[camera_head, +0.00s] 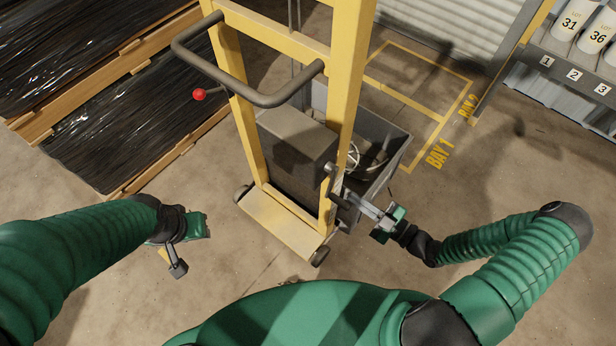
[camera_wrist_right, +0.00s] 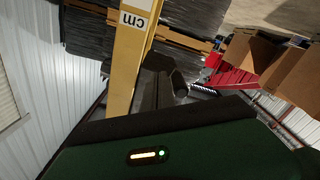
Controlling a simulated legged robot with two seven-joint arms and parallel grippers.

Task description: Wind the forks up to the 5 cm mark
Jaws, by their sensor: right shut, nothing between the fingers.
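A yellow hand stacker (camera_head: 345,90) stands in front of me. A dark crank (camera_head: 331,182) sits on its right post, low down. My right gripper (camera_head: 350,196) is shut and empty, its fingertips close beside the crank; I cannot tell whether they touch. In the right wrist view, a white scale plate marked "cm" (camera_wrist_right: 138,12) is on the yellow post; its height marks cannot be read. The forks are hidden behind the stacker, where a grey crate (camera_head: 397,150) with cable scrap shows. My left gripper (camera_head: 176,266) hangs low at left, away from the stacker, its jaw opening unclear.
The stacker has a grey push handle (camera_head: 262,100) and a red knob (camera_head: 199,95). Dark wrapped pallets (camera_head: 120,135) lie at left. Floor around the stacker's front is clear.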

